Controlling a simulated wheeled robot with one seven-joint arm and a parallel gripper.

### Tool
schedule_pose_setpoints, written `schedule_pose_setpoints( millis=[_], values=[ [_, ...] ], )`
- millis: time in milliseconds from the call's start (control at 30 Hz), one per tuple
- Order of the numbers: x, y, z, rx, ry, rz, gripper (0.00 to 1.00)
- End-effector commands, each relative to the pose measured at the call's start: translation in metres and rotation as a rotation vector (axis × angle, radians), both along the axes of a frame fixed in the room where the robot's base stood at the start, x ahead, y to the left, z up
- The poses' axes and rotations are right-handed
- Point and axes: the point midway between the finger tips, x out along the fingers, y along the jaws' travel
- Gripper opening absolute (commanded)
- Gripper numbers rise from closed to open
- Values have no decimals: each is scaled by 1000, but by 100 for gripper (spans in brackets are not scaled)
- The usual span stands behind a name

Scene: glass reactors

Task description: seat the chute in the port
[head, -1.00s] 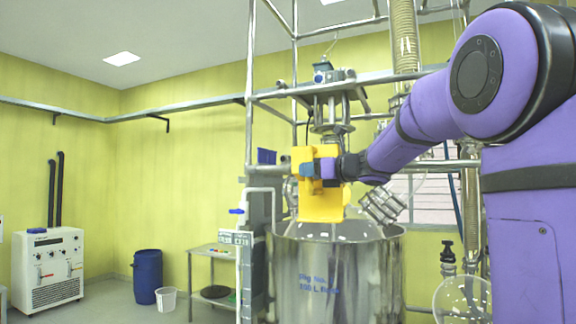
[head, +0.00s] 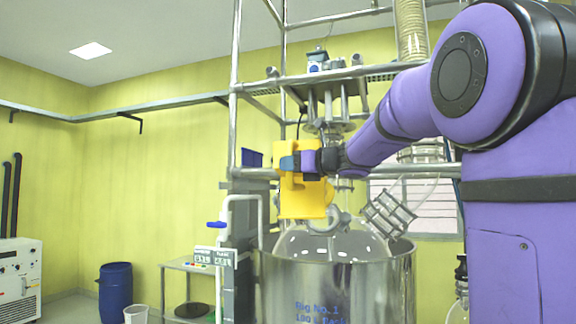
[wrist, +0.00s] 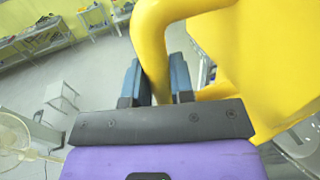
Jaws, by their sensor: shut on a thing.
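The yellow chute (head: 302,205) is in my gripper (head: 298,163), held upright above the reactor in the head view. My gripper's blue fingers are shut on the chute's handle, and the wrist view shows the handle between them (wrist: 154,70). The chute's body (wrist: 245,65) fills the right of the wrist view. Below it is the glass dome (head: 370,243) of the reactor, inside a steel vessel (head: 385,285). A grey ring-like fitting (head: 341,221) sits at the dome's top, right of the chute's lower end. I cannot make out the port itself; the chute may hide it.
A steel frame (head: 233,110) with a stirrer motor (head: 318,62) stands over the vessel. A clustered metal fitting (head: 388,213) juts up at the dome's right. A pipe with a blue handle (head: 217,224) and display boxes (head: 215,258) stand at left. Open floor lies beyond.

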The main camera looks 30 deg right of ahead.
Motion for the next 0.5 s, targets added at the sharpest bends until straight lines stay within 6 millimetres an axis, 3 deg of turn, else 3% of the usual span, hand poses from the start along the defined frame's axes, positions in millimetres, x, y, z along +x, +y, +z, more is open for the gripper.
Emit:
schedule_pose_setpoints(
  millis=[500],
  values=[
    [7, -9, -13, -1, -1, 0, 0]
  ],
)
